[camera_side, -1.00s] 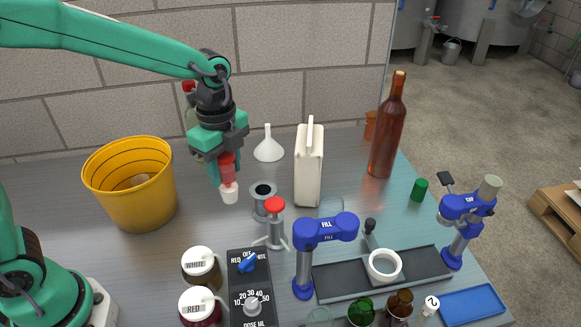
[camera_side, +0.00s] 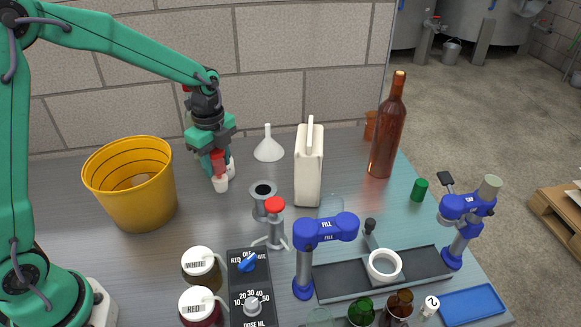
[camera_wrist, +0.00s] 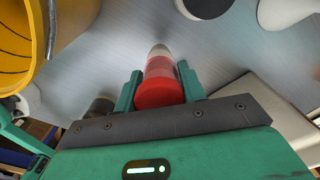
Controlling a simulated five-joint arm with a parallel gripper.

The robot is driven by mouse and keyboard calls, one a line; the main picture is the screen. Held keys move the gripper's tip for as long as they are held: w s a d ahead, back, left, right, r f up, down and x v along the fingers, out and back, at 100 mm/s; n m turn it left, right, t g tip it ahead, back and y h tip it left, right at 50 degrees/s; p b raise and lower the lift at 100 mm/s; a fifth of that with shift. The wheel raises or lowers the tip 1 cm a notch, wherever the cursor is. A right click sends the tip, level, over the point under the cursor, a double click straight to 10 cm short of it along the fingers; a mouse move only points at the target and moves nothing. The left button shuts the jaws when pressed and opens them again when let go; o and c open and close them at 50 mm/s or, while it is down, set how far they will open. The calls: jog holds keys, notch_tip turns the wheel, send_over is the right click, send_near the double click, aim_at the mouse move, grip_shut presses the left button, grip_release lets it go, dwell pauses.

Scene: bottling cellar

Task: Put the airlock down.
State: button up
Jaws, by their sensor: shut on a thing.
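The airlock is red with a whitish lower end. In the side view the airlock (camera_side: 220,184) hangs upright below my gripper (camera_side: 217,164), between the yellow bucket and the white canister. In the wrist view the airlock (camera_wrist: 160,80) stands between the two green fingers of my gripper (camera_wrist: 160,90), which are shut on it. Its lower end is close to the grey table (camera_side: 80,195); I cannot tell whether it touches.
A yellow bucket (camera_side: 130,190) stands left, a white canister (camera_side: 309,170) and a funnel (camera_side: 267,147) right. A metal cup (camera_side: 263,197) and a red-topped stand (camera_side: 274,215) are in front on the right. A partly hidden whitish thing (camera_side: 232,167) is just behind my gripper.

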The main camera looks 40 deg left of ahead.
aim_at(219, 174)
jog(key=shift+f, duration=1.95)
jog(key=shift+f, duration=0.2)
jog(key=o, duration=1)
jog(key=shift+r, duration=0.15)
notch_tip(219, 174, up, 11)
jog(key=shift+r, duration=0.55)
jog(key=shift+s, duration=0.1)
